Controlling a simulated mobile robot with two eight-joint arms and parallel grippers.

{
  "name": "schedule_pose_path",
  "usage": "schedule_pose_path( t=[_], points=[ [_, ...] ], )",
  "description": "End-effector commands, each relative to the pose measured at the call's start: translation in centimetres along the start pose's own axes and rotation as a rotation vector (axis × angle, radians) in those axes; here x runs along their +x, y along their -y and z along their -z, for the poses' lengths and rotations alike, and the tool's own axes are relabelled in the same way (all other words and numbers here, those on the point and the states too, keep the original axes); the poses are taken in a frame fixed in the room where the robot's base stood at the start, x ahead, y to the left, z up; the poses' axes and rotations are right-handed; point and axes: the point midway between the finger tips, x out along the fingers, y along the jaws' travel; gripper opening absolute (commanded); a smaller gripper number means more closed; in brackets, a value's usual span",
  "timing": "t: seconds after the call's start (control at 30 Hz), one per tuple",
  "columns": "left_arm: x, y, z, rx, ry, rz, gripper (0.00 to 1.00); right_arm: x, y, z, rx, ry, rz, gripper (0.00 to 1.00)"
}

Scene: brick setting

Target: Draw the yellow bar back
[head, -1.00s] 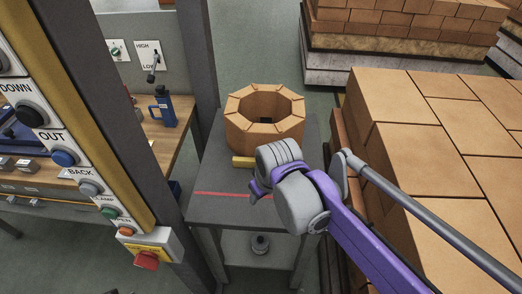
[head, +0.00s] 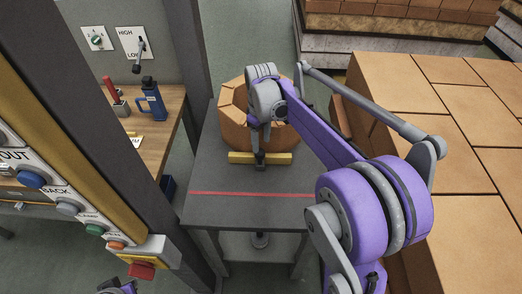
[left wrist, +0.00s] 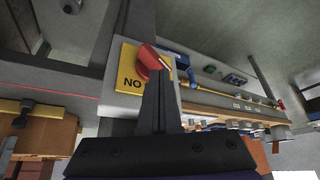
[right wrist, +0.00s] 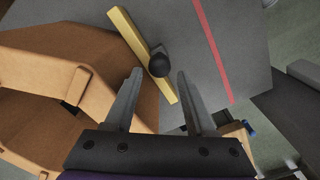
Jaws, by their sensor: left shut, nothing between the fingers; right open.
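The yellow bar (head: 240,157) lies across the grey table (head: 215,210), against the near side of the octagonal ring of orange bricks (head: 236,125). A dark knob stands at its middle. In the right wrist view the bar (right wrist: 130,32) runs diagonally, with the round black knob (right wrist: 158,63) on its table side. My right gripper (right wrist: 159,72) is open, with its fingertips on either side of the knob in that picture; contact cannot be told. The bar also shows in the left wrist view (left wrist: 48,111). My left gripper (left wrist: 158,85) is shut and empty, before a red switch (left wrist: 150,62).
A red line (head: 250,193) crosses the table in front of the bar, with clear surface around it. Brick stacks (head: 470,130) stand close on the right. A post with a button panel (head: 75,208) and a workbench (head: 150,155) stand on the left.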

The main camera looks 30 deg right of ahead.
Motion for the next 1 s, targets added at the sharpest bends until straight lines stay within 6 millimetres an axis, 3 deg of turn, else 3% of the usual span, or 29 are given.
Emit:
schedule_pose_path(
  t=[0.1,0.3,0.67,1.0],
  points=[
    [0.1,0.0,-0.1,0.000,0.001,0.000,0.00,2.3,0.0,0.0,0.000,0.000,0.000,0.55],
    [0.2,0.0,-0.2,0.000,0.002,0.000,0.00,4.6,0.0,0.0,0.000,-0.001,0.000,0.55],
    [0.2,0.0,-0.2,0.000,0.002,0.000,0.00,5.2,0.0,0.0,0.000,-0.001,0.000,0.55],
    [0.2,0.0,-0.2,0.000,0.002,0.000,0.00,5.2,0.0,0.0,0.000,-0.001,0.000,0.00]
  ],
)
